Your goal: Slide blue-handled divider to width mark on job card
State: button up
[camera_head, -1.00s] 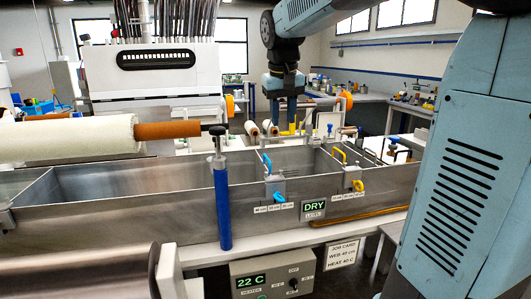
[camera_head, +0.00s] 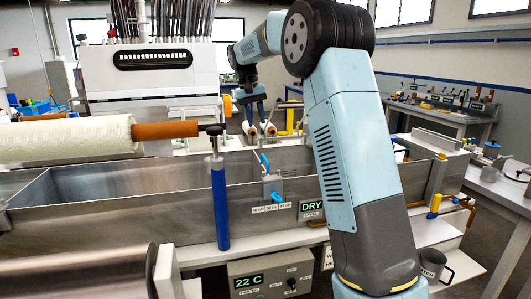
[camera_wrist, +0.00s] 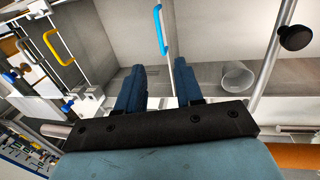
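The blue handle (camera_head: 265,162) of the divider stands at the steel bath, above a clamp with a blue knob (camera_head: 277,197). Width labels (camera_head: 271,209) sit on the bath's front below the clamp. My gripper (camera_head: 253,118) is above and behind the handle in the head view, apart from it. In the wrist view my gripper (camera_wrist: 159,68) is open and empty, and the blue handle (camera_wrist: 161,30) appears beyond the gap between its fingertips. Only a sliver of the job card (camera_head: 327,258) shows beside my arm; its text is hidden.
A yellow handle (camera_wrist: 57,47) is left of the blue one in the wrist view. A cream roller (camera_head: 70,138) with an orange core lies over the bath's left side. A blue post (camera_head: 221,205) stands in front. The bath display (camera_head: 311,206) reads DRY.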

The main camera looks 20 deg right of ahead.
aim_at(264, 157)
jog(key=d+f, duration=0.1)
jog(key=f, duration=0.7)
jog(key=d+f, duration=0.1)
jog(key=f, duration=0.4)
jog(key=shift+d, duration=0.3)
grip_shut()
dwell(0.9)
